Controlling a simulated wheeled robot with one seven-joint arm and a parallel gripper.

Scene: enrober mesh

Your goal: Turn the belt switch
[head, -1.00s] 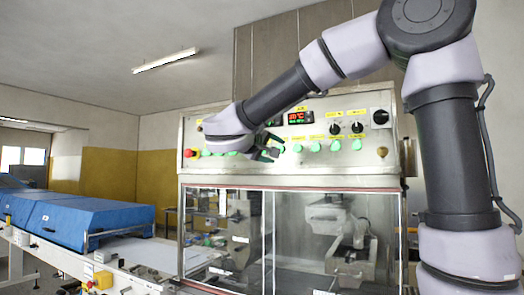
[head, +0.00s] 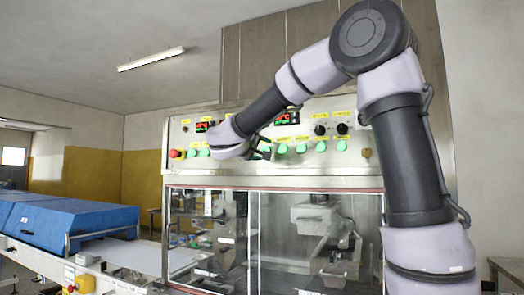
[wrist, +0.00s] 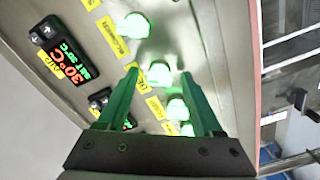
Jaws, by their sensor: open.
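The control panel (head: 290,172) carries two small black knobs (head: 320,129) (head: 342,128) on its right half, under yellow labels. My gripper (head: 262,147) is at the panel's middle, left of these knobs, among the green buttons. In the wrist view my gripper (wrist: 158,74) is open, with its two green fingers spread and nothing between them but a lit green button (wrist: 160,73) behind. Whether the fingertips touch the panel is unclear.
A red button (head: 176,154) is at the panel's left end. Red displays (head: 287,117) sit above the row of green buttons (head: 320,146). Glass doors (head: 320,235) are below. A conveyor with blue covers (head: 80,222) stands left.

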